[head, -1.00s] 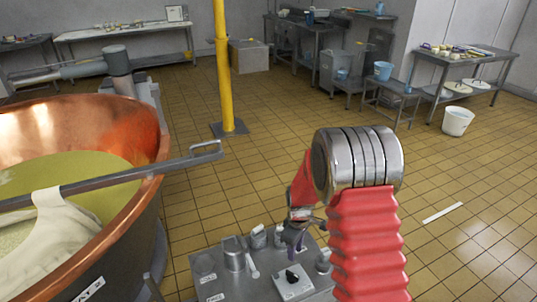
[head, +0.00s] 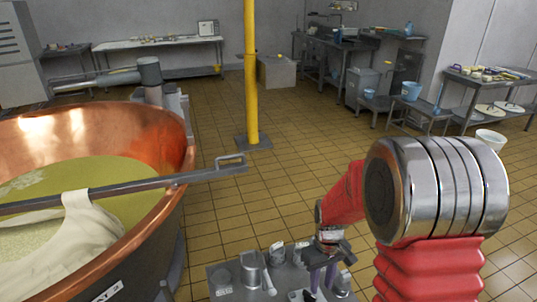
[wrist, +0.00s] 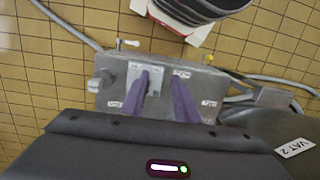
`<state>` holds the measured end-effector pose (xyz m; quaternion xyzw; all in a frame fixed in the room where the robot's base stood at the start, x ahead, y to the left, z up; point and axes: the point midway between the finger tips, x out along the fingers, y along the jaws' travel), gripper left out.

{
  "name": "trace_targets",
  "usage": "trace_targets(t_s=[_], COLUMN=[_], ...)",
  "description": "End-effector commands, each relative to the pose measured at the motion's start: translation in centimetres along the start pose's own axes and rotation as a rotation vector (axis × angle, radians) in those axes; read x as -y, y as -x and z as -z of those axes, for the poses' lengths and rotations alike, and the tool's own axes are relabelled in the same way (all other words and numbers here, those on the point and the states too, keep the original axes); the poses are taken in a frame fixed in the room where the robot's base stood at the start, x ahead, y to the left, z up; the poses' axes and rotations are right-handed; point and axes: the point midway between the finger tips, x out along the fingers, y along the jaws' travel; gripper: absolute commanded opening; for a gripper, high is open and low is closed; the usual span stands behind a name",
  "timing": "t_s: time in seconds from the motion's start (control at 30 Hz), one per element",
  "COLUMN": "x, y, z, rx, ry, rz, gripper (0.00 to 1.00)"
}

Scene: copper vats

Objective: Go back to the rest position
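My gripper (wrist: 162,77) shows in the wrist view with its two purple fingers apart and nothing between them. In the head view my gripper (head: 318,283) hangs in front of or above a grey metal stand (head: 222,272) with small white labels. The same stand (wrist: 100,75) lies beyond the fingers in the wrist view. I cannot tell how far the fingertips are from it. My red arm with its shiny metal joint hides the stand's right side in the head view.
A copper vat (head: 165,150) of yellowish liquid fills the left. A metal bar (head: 150,187) crosses it, with a pale cloth (head: 85,225) draped over. A yellow post (head: 251,80) stands beyond. Tables line the back and right. The tiled floor between is clear.

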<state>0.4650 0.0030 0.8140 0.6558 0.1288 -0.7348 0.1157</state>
Motion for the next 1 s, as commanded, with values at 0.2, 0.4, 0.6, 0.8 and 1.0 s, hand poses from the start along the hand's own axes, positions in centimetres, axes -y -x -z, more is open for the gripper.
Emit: trace_targets(t_s=[0.2,0.4,0.6,0.8,1.0], x=[0.8,1.6,2.4,3.2,4.0], y=[4.3,7.7,10.7,13.3,15.7], z=[-2.5,-4.8,-7.1,-9.4,-11.6], rx=[-0.038,-0.077,-0.122,-0.174,-0.235], ry=[-0.092,-0.163,-0.223,-0.272,-0.31], rz=[-0.011,-0.02,-0.028,-0.036,-0.044], gripper=[0.28,0.28,0.28,0.28,0.28])
